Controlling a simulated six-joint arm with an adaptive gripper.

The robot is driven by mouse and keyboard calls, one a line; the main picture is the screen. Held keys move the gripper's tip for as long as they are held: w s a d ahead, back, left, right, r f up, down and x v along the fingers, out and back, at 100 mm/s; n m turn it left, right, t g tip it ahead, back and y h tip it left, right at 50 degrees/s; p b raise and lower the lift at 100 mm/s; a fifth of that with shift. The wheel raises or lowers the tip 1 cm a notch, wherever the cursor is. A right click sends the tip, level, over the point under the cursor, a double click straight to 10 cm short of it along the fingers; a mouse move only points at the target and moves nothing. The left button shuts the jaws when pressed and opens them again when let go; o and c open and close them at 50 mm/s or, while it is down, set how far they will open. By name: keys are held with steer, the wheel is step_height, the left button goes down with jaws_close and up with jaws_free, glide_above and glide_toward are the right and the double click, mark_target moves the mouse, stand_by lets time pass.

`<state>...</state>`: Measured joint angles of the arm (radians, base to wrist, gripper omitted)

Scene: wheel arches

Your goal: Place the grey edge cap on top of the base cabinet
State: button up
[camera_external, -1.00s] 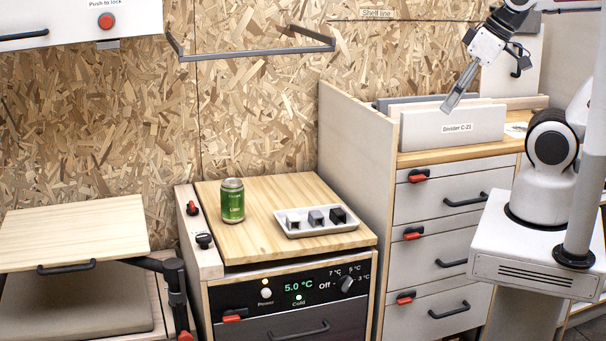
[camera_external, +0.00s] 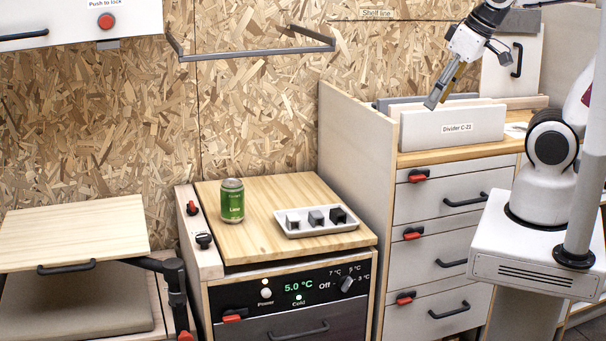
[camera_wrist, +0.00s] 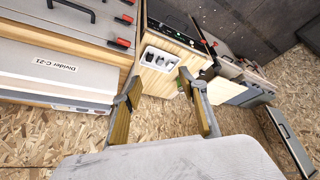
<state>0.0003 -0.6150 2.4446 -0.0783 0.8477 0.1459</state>
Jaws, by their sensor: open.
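The grey edge cap (camera_external: 316,217) sits in a white tray (camera_external: 290,234), between a light cap and a black cap. The tray lies on the wooden top (camera_external: 270,190) of the cooler unit. It also shows in the wrist view (camera_wrist: 148,67), where the caps are small. A drawer cabinet (camera_external: 440,205) with a wooden top stands to the right; I cannot tell for certain which unit is the base cabinet. My gripper (camera_external: 432,103) is open and empty, in the air by the divider, high above and right of the tray. Its two fingers show apart in the wrist view (camera_wrist: 160,85).
A green can (camera_external: 232,202) stands left of the tray. A divider panel (camera_external: 452,128) labelled C-21 stands on the drawer cabinet. A tall side panel (camera_external: 355,190) rises between the units. A wall rail (camera_external: 250,54) juts out above. The wooden top around the tray is mostly clear.

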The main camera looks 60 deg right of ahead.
steer(key=w+d+f+m+h, duration=0.2)
steer(key=w+d+m, duration=0.1)
steer(key=w, duration=0.6)
steer(key=m+g, duration=0.2)
steer(key=m, duration=0.3)
glide_above(316, 202)
steer(key=s, duration=0.1)
steer(key=f, duration=2.6)
steer(key=shift+a+f, duration=0.1)
steer(key=shift+a, duration=0.1)
steer(key=shift+w+f, duration=0.1)
steer(key=shift+f, duration=0.5)
steer(key=shift+x, duration=1.25)
